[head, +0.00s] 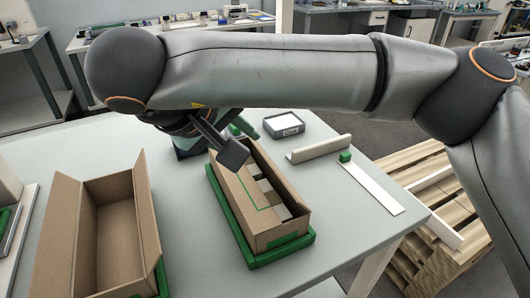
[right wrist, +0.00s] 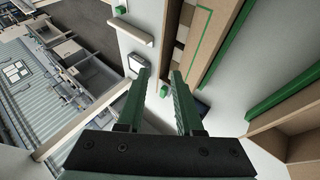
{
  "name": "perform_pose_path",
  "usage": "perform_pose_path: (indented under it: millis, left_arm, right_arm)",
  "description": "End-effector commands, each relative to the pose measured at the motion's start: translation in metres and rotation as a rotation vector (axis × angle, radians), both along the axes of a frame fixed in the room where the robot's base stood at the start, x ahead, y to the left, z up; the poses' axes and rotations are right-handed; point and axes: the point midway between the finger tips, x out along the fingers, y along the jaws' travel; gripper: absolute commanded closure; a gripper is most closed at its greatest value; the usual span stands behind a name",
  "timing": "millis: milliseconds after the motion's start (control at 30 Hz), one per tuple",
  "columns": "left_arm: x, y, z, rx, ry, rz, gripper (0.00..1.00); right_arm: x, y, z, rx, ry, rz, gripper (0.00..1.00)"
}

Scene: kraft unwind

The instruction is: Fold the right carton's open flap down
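The right carton (head: 287,229) is a long open brown box on a green-edged base on the table. A brown panel with a green line lies over its left part. Pale and brown contents show in the gap beside it. Its right side stands up. In the right wrist view the carton (right wrist: 208,40) runs along the upper middle. My right gripper (right wrist: 159,76) has its two green fingers apart with nothing between them. In the head view this gripper (head: 236,140) is at the carton's far left end, partly hidden by my arm; contact is unclear. My left gripper does not show.
A second open carton (head: 88,228) with raised flaps stands at left. A wooden pallet (head: 440,205) is beyond the table's right edge.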

Motion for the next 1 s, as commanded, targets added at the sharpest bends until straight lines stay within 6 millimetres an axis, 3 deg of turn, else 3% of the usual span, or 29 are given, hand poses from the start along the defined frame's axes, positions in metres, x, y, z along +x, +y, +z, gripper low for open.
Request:
perform_pose_path:
  millis: [533,1000]
  left_arm:
    - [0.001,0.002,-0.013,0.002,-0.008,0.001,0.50]
    - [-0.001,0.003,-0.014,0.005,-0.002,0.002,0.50]
  right_arm:
    - [0.054,-0.036,-0.077,0.004,0.009,-0.004,0.65]
    - [0.067,-0.043,-0.091,0.004,0.004,-0.001,0.65]
